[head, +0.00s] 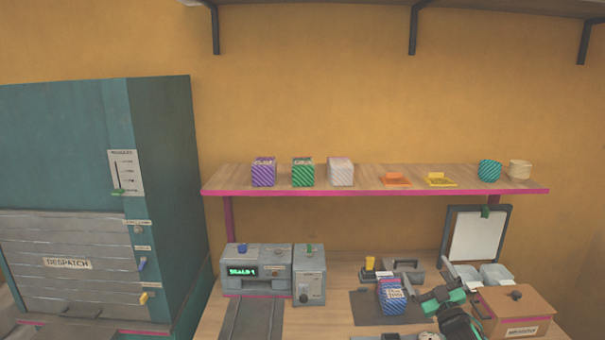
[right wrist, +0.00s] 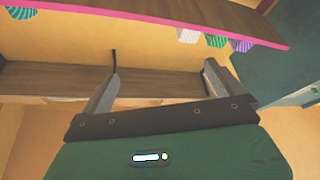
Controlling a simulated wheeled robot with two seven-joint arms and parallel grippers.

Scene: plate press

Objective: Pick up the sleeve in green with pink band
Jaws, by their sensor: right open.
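A green striped box-shaped sleeve (head: 303,173) stands upright on the wall shelf, between a purple one and a pale one. Its top edge carries a pale label; I cannot make out a pink band at this size. It also shows from below at the shelf edge in the right wrist view (right wrist: 215,41). A teal striped round cup or sleeve (head: 489,171) stands further right on the shelf. My right gripper (head: 437,283) is over the lower right of the worktop, below the shelf and away from both. Its fingers (right wrist: 160,88) are apart and empty. My left gripper is not in view.
The shelf (head: 375,186) also holds a purple box (head: 263,172), a pale box (head: 341,172), orange pieces (head: 397,180) and a cream cup (head: 520,170). Below are a blue box (head: 392,296), a brown lidded box (head: 512,310), an upright board (head: 476,235) and a grey machine (head: 257,268).

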